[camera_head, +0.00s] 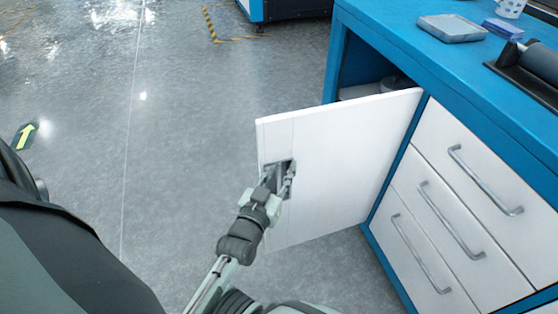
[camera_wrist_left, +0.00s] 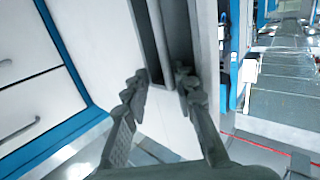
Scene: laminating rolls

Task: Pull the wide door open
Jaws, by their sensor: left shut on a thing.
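The wide white door (camera_head: 345,165) of the blue cabinet stands swung well open, hinged at its right side next to the drawers. My left gripper (camera_head: 281,176) is at the door's dark recessed handle (camera_head: 284,168) near its free left edge. In the left wrist view, the two fingers of the gripper (camera_wrist_left: 160,88) are shut around the handle's grey strip (camera_wrist_left: 176,35), one on each side. The door's white face (camera_wrist_left: 95,30) fills the left of that view. My right gripper is in neither view.
White drawers (camera_head: 440,220) with bar handles stand right of the door. The blue worktop (camera_head: 400,20) holds a grey tray (camera_head: 452,28) and a dark roller (camera_head: 535,70). White things show inside the cabinet (camera_head: 365,88). The grey floor (camera_head: 170,120) left of the door is clear.

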